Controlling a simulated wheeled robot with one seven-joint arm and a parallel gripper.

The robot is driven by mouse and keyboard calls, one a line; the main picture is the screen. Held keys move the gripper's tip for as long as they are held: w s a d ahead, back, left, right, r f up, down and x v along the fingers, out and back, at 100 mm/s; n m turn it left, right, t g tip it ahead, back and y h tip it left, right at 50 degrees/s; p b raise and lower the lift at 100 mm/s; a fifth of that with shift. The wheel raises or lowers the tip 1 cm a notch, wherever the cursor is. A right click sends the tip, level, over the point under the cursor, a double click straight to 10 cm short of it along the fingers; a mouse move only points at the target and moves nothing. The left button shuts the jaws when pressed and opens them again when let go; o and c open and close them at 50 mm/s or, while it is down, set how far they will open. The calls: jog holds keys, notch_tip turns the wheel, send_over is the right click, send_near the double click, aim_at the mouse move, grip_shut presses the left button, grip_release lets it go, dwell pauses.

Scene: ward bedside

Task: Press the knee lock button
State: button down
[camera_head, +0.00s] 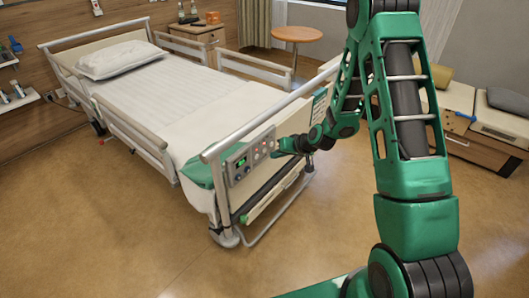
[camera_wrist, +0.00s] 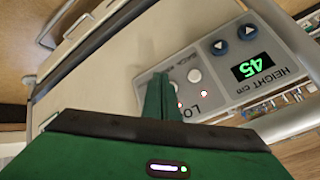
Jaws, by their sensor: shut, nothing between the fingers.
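The control panel (camera_head: 249,159) is on the footboard of the bed, facing me. In the wrist view the panel (camera_wrist: 225,72) shows a green "45" display marked height, two dark arrow buttons, round white buttons (camera_wrist: 194,76), two red lights and lettering that begins "LO". I cannot tell which button is the knee lock; my fingers hide part of the panel. My gripper (camera_head: 277,151) is shut and empty, its tips at the right part of the panel. In the wrist view the closed green fingers (camera_wrist: 160,78) lie over the panel beside a white button. I cannot tell whether they touch it.
The bed (camera_head: 160,85) has raised side rails and a white pillow (camera_head: 112,58). A metal footboard rail (camera_head: 250,120) runs above the panel. A round table (camera_head: 297,34) and a bedside cabinet (camera_head: 205,36) stand behind. The floor left of the bed's foot is clear.

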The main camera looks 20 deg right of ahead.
jog(key=s+d, duration=0.2)
jog(key=s, duration=0.1)
jog(key=shift+d, duration=0.1)
jog(key=shift+s, duration=0.1)
dwell(0.3)
jog(key=s+d+r, duration=0.2)
jog(key=s+d, duration=0.2)
jog(key=s, duration=0.2)
jog(key=shift+s+d, duration=0.2)
jog(key=shift+d, duration=0.15)
dwell(0.4)
